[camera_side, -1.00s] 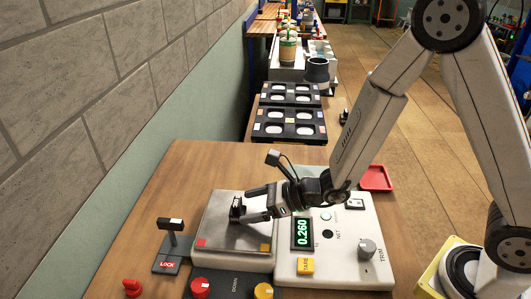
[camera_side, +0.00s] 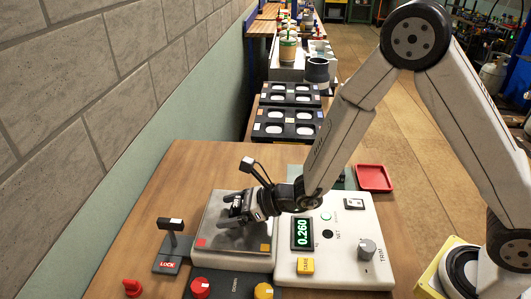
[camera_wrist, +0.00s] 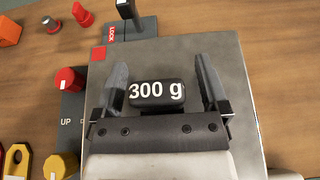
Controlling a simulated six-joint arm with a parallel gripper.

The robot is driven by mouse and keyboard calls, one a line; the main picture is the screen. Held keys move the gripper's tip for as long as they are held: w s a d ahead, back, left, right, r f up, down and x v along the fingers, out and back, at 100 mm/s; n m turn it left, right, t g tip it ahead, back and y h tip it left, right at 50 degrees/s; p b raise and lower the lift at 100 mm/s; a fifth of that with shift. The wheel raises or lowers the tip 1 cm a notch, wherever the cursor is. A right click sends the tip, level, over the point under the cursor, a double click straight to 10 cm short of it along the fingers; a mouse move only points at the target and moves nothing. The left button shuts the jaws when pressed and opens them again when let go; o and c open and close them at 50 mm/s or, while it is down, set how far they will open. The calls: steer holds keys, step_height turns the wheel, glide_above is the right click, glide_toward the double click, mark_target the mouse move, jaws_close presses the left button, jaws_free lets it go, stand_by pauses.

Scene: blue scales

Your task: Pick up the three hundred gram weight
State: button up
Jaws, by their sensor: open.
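The black three hundred gram weight (camera_wrist: 157,93), marked "300 g" in white, sits on the scale's grey metal pan (camera_wrist: 190,48). My gripper (camera_wrist: 165,88) is open, with one finger on each side of the weight and a visible gap at both sides. In the side view my gripper (camera_side: 232,208) is low over the pan (camera_side: 215,244), and the weight (camera_side: 237,204) shows partly between the fingers. The scale's green display (camera_side: 302,232) reads 0.260.
The LOCK lever (camera_side: 171,240) stands left of the pan. Red (camera_side: 200,288) and yellow (camera_side: 263,291) knobs sit in front. A red tray (camera_side: 374,178) lies behind the scale at right. Black trays (camera_side: 287,125) stand farther back. The wooden table left of the pan is mostly clear.

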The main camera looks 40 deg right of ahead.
stand_by(0.3)
jaws_close()
steer(key=shift+r, duration=0.25)
steer(key=shift+r, duration=4.85)
